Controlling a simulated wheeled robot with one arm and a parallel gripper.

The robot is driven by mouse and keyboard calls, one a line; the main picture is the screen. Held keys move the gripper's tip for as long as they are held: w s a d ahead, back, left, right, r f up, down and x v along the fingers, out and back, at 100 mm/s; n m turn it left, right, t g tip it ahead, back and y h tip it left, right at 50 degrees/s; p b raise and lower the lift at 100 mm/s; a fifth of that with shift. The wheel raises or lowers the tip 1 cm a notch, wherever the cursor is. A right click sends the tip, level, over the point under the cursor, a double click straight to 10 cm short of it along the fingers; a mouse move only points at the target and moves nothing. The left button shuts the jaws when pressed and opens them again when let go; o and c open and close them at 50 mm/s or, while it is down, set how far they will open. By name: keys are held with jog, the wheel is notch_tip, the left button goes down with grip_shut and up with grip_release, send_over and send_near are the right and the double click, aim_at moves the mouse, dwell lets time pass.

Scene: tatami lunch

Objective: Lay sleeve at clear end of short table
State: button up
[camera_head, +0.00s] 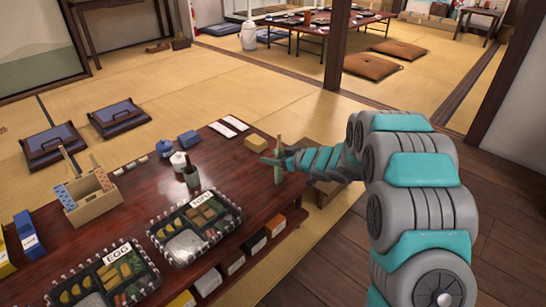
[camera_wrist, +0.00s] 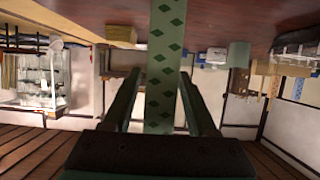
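A green patterned sleeve (camera_head: 278,174) stands roughly upright at my gripper (camera_head: 283,161), by the right end of the dark red short table (camera_head: 150,210). In the wrist view the sleeve (camera_wrist: 165,65) has dark green diamonds and runs between the two fingers of my gripper (camera_wrist: 160,72). My gripper appears shut on it, though a slight gap at the left finger cannot be ruled out. Whether the sleeve's lower end touches the table cannot be told.
A yellow block (camera_head: 257,142) sits just left of my gripper. Bare tabletop (camera_head: 245,180) lies before the gripper.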

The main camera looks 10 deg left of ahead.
jog(key=p+v, duration=0.1)
jog(key=v, duration=1.1)
jog(key=shift+r, duration=0.1)
jog(key=d+r+m+t+h, duration=0.1)
jog(key=d+r+m+h, duration=0.2)
jog(key=d, duration=0.4)
jog(key=d+r+m+t+h, duration=0.1)
jog(key=d+r+t+h, duration=0.15)
jog(key=d+h, duration=0.35)
jog(key=s+d+r+m+g+h, duration=0.2)
jog(key=s+d+m+g+h, duration=0.2)
jog(key=s+d, duration=0.6)
jog(key=s+a+g, duration=0.3)
jog(key=s, duration=0.9)
jog(key=s+a+f+m+g+y, duration=0.1)
jog(key=s+a+g, duration=0.2)
jog(key=s, duration=0.9)
jog(key=s+a+m+g+y, duration=0.1)
jog(key=s+a+g, duration=0.2)
jog(key=s, duration=1)
jog(key=shift+f+g, duration=0.25)
jog(key=shift+f, duration=0.1)
